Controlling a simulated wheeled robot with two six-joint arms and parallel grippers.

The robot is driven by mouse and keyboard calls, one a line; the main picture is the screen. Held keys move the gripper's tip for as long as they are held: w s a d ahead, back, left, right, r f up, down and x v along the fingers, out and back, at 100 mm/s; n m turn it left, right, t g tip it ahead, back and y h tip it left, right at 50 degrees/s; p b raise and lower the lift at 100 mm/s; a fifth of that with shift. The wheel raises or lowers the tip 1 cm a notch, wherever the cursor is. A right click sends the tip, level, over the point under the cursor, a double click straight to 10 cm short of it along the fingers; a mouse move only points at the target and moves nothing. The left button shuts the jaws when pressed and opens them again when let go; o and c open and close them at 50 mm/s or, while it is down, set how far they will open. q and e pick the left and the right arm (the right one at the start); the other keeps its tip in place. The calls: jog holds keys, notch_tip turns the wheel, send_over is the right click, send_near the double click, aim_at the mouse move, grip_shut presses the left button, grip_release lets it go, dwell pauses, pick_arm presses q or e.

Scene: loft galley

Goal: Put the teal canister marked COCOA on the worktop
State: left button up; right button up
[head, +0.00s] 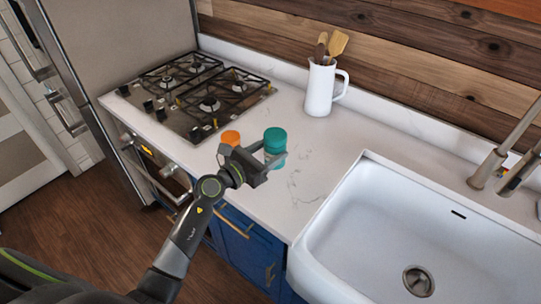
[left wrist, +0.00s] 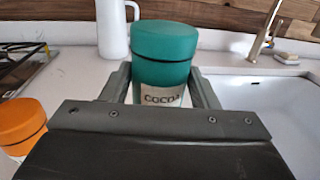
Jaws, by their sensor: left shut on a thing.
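The teal canister marked COCOA (left wrist: 163,60) stands upright between the two fingers of my left gripper (head: 268,163), which is shut on it. In the head view the canister (head: 275,138) shows over the white worktop (head: 308,168), between the stove and the sink. Its base is hidden behind the gripper, so I cannot tell whether it touches the worktop. My right gripper is not in view.
An orange-lidded canister (head: 230,138) stands just left of the teal one; it also shows in the left wrist view (left wrist: 20,125). A white jug with wooden utensils (head: 320,90) stands behind. The gas stove (head: 196,92) is left, the white sink (head: 400,235) right.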

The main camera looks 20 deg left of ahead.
pick_arm(q)
jog(key=f+b, duration=0.1)
jog(key=f, duration=0.2)
jog(key=f+b, duration=0.1)
jog(key=f, duration=0.2)
jog(key=shift+w+d, duration=0.2)
jog(key=shift+f+b, duration=0.75)
jog(key=shift+f, duration=1.2)
jog(key=o, duration=0.7)
jog(key=shift+f, duration=0.15)
jog(key=shift+c, duration=0.2)
jog(key=o, duration=0.4)
jog(key=shift+o, duration=0.2)
jog(key=shift+r, duration=0.2)
